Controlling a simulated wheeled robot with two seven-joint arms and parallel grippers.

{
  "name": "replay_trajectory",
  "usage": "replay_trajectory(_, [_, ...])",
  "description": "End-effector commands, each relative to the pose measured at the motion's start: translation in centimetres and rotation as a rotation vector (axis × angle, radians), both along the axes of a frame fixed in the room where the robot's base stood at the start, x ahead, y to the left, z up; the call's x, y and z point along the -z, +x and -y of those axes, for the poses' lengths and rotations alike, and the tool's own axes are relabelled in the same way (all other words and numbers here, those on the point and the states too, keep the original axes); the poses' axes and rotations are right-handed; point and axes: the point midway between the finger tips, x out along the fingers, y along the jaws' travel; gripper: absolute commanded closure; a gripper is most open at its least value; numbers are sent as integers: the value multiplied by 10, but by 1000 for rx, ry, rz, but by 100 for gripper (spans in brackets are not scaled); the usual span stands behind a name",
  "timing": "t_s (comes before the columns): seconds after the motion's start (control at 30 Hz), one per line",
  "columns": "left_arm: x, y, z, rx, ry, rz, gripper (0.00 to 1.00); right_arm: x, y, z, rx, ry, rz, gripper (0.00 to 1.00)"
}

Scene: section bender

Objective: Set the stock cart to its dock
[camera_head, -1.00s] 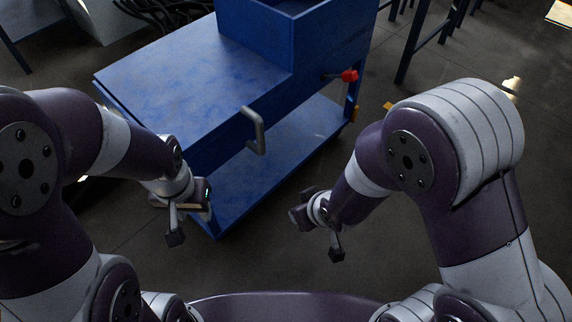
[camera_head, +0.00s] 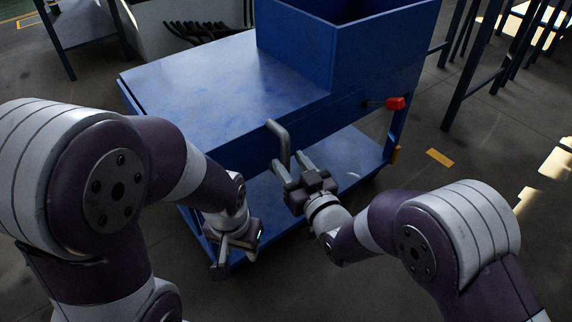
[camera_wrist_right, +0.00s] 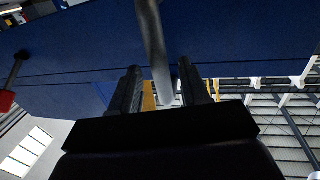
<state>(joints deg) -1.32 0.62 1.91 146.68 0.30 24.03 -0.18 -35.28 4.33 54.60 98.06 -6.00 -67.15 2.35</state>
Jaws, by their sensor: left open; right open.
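The blue stock cart (camera_head: 215,85) stands in front of me, with a flat top, an open bin (camera_head: 345,45) at its back right and a lower shelf (camera_head: 345,150). A grey bent handle (camera_head: 281,140) sticks out of its near side. My right gripper (camera_head: 293,172) is open right at the handle; in the right wrist view the handle (camera_wrist_right: 154,50) runs down between the two fingers (camera_wrist_right: 158,92). Contact cannot be told. My left gripper (camera_head: 232,257) is open and empty, low by the cart's near left corner. The dock cannot be made out.
A red knob (camera_head: 396,103) on a lever sticks out of the cart's right side. Blue-legged racks stand at the right (camera_head: 500,55) and far left (camera_head: 60,45). A yellow floor mark (camera_head: 440,158) lies right of the cart.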

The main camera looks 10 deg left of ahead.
Motion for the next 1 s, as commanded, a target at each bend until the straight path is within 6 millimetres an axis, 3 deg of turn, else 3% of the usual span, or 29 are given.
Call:
replay_trajectory(0.03, [9, 0, 0, 0, 0, 0, 57, 4, 7, -6, 0, 2, 2, 54])
replay_trajectory(0.2, [15, 0, 0, 0, 0, 0, 57, 2, 21, -18, 0, -1, 1, 54])
replay_trajectory(0.47, [15, 0, 0, 0, 0, 1, 57, -1, 24, -20, 0, -1, -1, 54])
replay_trajectory(0.5, [15, 0, 0, 0, 0, 1, 57, -1, 24, -20, 0, -1, -1, 58])
replay_trajectory(0.63, [15, 0, 0, 0, 0, 0, 57, -1, 24, -20, 0, -1, -1, 100])
replay_trajectory(0.87, [14, 0, 0, 0, 0, 0, 57, -1, 25, -18, 2, -1, -1, 100])
replay_trajectory(1.0, [12, 0, 0, 0, 0, 0, 57, -1, 37, -9, 7, 0, 0, 100])
